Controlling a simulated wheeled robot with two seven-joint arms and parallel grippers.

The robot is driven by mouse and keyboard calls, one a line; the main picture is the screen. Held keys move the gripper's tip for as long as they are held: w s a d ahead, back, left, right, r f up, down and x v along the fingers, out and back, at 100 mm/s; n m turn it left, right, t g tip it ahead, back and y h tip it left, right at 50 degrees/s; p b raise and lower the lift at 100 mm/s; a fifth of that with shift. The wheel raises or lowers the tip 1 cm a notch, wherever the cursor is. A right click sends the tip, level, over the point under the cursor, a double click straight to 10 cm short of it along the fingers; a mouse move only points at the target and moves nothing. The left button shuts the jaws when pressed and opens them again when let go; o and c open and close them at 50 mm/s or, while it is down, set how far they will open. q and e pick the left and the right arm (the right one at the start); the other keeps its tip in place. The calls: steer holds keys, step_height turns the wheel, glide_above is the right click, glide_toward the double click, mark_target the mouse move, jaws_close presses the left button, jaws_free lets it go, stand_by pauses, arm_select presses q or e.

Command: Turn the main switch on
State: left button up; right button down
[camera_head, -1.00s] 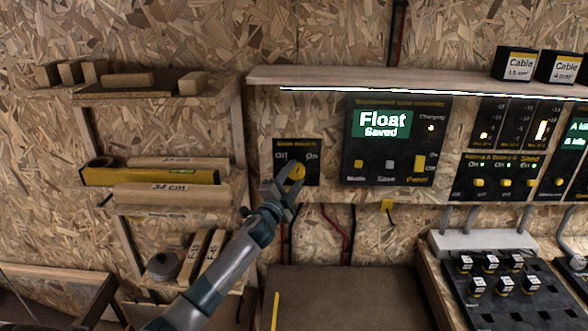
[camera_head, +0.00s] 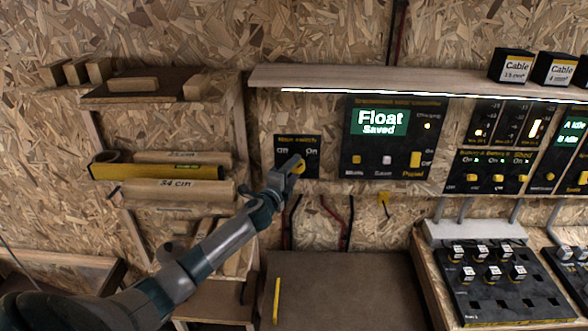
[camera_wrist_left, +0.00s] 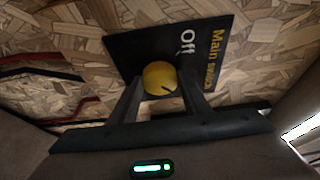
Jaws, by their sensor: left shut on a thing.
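The main switch is a black panel (camera_head: 311,150) on the chipboard wall, with "Off" and "On" labels and a round yellow knob (camera_head: 299,167). My left gripper (camera_head: 290,170) is at the knob, its fingers shut around the knob's sides. In the left wrist view the yellow knob (camera_wrist_left: 159,77) sits between the two fingertips (camera_wrist_left: 162,92), with a dark mark on its face. The "Off" label shows there; the "On" label is hidden behind a finger. My right gripper is in neither view.
A controller panel (camera_head: 393,138) reading "Float Saved" is just right of the switch. A shelf (camera_head: 400,80) runs above. Wooden shelves with tubes (camera_head: 180,189) are at left. A brown bench (camera_head: 345,290) lies below, with a terminal board (camera_head: 500,290) at right.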

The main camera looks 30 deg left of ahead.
arm_select(q)
steer(key=shift+f, duration=0.1)
steer(key=o, duration=1)
steer(key=shift+o, duration=0.2)
steer(key=shift+s, duration=0.15)
steer(key=s+d+b, duration=0.2)
steer(key=s+b, duration=0.2)
steer(key=s, duration=1.3)
steer(key=shift+d+b, duration=0.4)
